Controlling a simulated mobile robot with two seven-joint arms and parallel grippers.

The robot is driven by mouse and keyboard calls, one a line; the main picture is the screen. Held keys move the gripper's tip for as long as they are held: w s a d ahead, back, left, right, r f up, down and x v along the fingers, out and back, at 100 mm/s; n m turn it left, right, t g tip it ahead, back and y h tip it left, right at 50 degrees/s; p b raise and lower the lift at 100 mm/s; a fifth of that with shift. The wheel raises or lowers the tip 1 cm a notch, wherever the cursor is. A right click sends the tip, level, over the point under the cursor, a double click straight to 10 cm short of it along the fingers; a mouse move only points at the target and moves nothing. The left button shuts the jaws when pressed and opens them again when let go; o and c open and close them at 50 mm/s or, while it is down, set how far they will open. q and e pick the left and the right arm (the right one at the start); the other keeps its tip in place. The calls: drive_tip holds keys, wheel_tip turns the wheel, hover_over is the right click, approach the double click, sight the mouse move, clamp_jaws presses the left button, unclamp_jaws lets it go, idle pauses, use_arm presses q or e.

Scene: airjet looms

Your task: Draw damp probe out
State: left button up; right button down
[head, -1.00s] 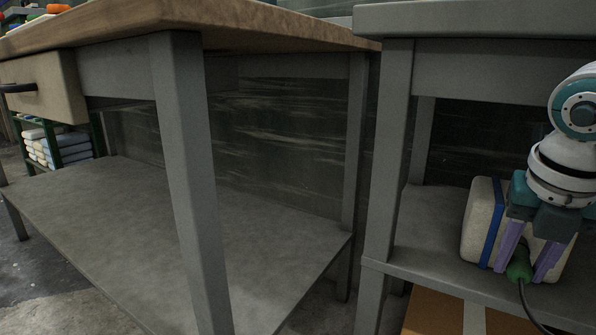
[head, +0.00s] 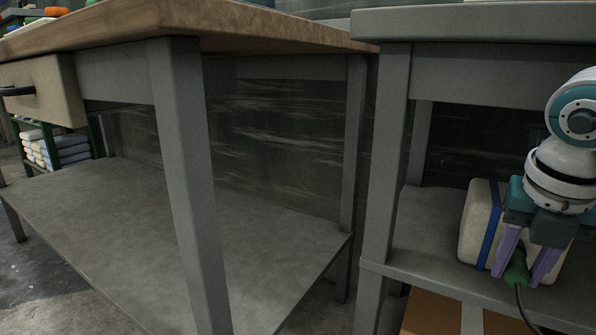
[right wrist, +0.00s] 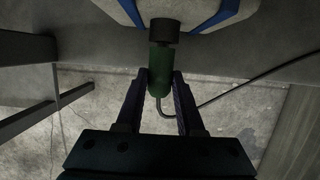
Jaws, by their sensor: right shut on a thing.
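The damp probe is a green handle (head: 515,269) with a black collar and a dark cable. In the head view it sits at the lower right, in front of a cream package with a blue band (head: 481,222) on the lower shelf. My right gripper (head: 525,272) is shut on the green handle, its purple fingers on either side. In the right wrist view, the probe (right wrist: 160,68) lies between the fingertips of my right gripper (right wrist: 161,78), its black end towards the package (right wrist: 185,8). Whether its tip is inside the package is hidden. My left gripper is out of view.
The package rests on the grey bench's lower shelf (head: 425,240), with the bench top above and a leg (head: 386,180) to the left. A wooden-topped table (head: 260,25) stands further left, its lower shelf (head: 130,215) bare. A cardboard-coloured box (head: 432,313) shows below.

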drive_tip(key=shift+s+a+r+p, duration=0.15)
drive_tip(key=shift+s+p, duration=0.15)
drive_tip(key=shift+p, duration=0.25)
drive_tip(key=shift+s+a+p, duration=0.5)
drive_tip(key=shift+s+p, duration=0.4)
drive_tip(key=shift+p, duration=0.05)
drive_tip(key=s+a+p, duration=0.3)
drive_tip(key=s+p, duration=0.1)
drive_tip(key=s, duration=0.1)
drive_tip(key=shift+s+a, duration=0.15)
